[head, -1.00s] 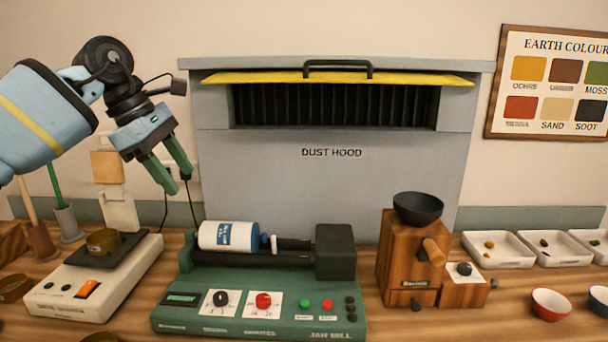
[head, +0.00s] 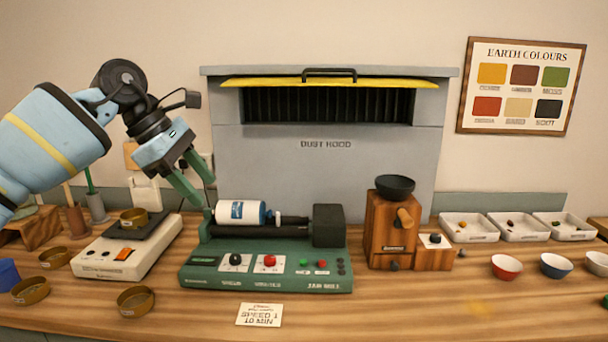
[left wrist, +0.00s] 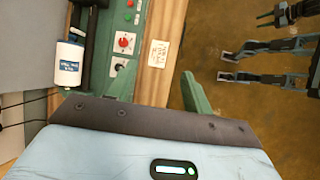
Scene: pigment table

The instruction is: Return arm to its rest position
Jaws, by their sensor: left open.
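My left gripper (head: 205,192) is open and empty. Its green fingers point down and to the right, and in the head view they overlap the left end of the jar mill (head: 265,278). I cannot tell how far apart they are in depth. A white jar (head: 240,212) with a blue label lies on the mill's rollers. In the left wrist view a green finger (left wrist: 195,95) of the gripper shows, with the jar (left wrist: 68,62) to its left. My right gripper does not show in the head view.
A scale (head: 128,250) with a brass dish stands left of the mill. The dust hood (head: 320,170) is behind it. A wooden grinder (head: 390,230), bowls (head: 506,267) and white trays (head: 470,228) are to the right. A note card (head: 259,314) lies in front; the wood around it is mostly clear.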

